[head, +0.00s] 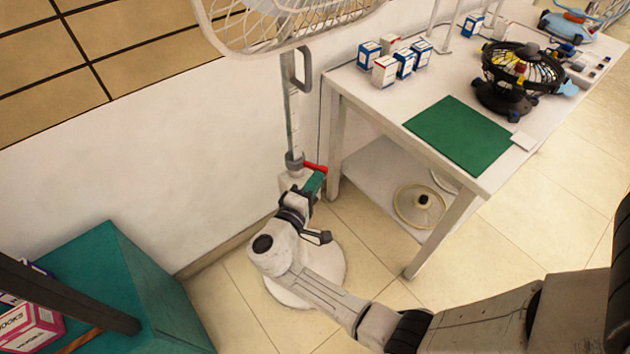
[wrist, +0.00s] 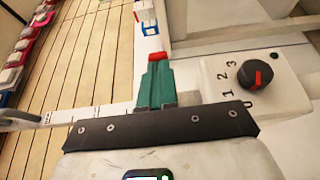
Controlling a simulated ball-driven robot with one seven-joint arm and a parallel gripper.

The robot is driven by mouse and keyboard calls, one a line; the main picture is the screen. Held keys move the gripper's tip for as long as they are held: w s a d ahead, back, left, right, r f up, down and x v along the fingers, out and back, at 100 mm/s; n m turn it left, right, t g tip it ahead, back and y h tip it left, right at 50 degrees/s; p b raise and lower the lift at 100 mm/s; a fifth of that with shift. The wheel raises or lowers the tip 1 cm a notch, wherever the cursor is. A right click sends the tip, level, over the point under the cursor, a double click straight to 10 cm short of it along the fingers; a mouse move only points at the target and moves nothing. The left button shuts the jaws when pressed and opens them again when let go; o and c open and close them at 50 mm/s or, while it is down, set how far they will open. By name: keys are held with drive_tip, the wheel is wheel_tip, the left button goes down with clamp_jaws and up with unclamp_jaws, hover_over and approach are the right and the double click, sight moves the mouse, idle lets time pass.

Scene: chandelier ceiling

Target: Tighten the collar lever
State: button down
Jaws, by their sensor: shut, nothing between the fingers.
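A standing fan's ruled pole (head: 293,115) rises from a round white base (head: 325,270) in the head view. A grey collar (head: 294,160) is on the pole, and its red lever (head: 316,168) points to the right. My gripper (head: 317,180) has teal fingers, which are shut and empty, right below the red lever. In the wrist view my gripper (wrist: 156,72) points up the picture, with the red lever (wrist: 157,57) at its fingertips. I cannot tell whether they touch. The fingers and gripper body hide part of the collar area.
A black dial (wrist: 256,75) numbered 0 to 3 is right of the fingers. The white fan cage (head: 270,25) is overhead. A white table (head: 375,95) with a green mat (head: 460,135) and several boxes stands right. A teal cabinet (head: 130,285) stands at left.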

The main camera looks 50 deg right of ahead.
drive_tip(key=shift+s+d+b, duration=0.25)
drive_tip(key=shift+d+b, duration=0.55)
drive_tip(key=shift+d, duration=0.1)
